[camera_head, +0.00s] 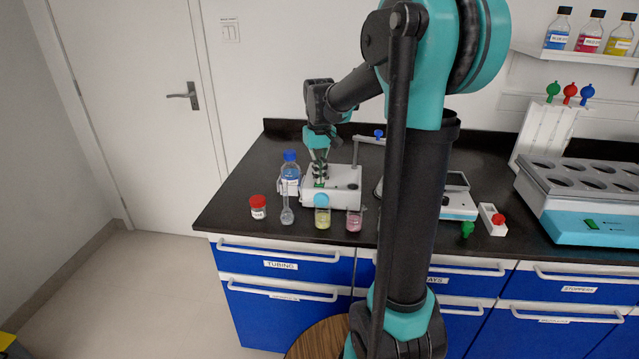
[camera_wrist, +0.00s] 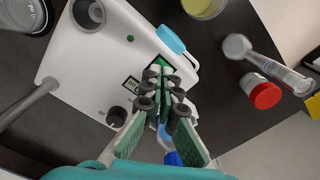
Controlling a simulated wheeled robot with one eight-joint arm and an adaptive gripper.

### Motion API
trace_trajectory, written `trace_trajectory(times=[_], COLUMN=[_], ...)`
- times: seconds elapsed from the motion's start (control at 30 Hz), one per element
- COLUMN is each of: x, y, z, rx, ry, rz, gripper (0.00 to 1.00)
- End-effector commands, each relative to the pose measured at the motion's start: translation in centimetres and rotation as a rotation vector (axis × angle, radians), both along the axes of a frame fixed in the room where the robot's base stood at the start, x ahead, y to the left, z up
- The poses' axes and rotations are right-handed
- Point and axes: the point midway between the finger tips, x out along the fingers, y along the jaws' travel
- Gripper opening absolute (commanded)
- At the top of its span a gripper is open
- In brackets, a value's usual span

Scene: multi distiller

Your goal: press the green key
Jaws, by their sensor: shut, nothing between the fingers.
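A white benchtop device (camera_head: 345,199) stands on the dark counter; its top also shows in the wrist view (camera_wrist: 62,62). A green square key (camera_wrist: 157,63) lies on its top near one edge, partly covered by my fingers. A bit of green also shows under the fingertips in the head view. My gripper (camera_wrist: 162,75) points down at the device, shut and empty, with its tips at or just above the green key; whether they touch it I cannot tell. In the head view my gripper (camera_head: 319,178) is over the device's left part.
A black knob (camera_wrist: 116,116) and a grey round part (camera_wrist: 88,14) stand on the device.

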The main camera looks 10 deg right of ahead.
Motion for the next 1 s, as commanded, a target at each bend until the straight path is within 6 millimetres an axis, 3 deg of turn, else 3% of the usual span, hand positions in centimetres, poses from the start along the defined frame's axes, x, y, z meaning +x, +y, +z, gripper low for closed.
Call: trace_trajectory(times=[0.47,1.0], x=[0.0,0.0], y=[0.0,0.0], z=[-0.3,4.5], rx=[0.0,0.0], ry=[0.0,0.0], rz=[0.0,0.0], gripper=[0.0,0.0])
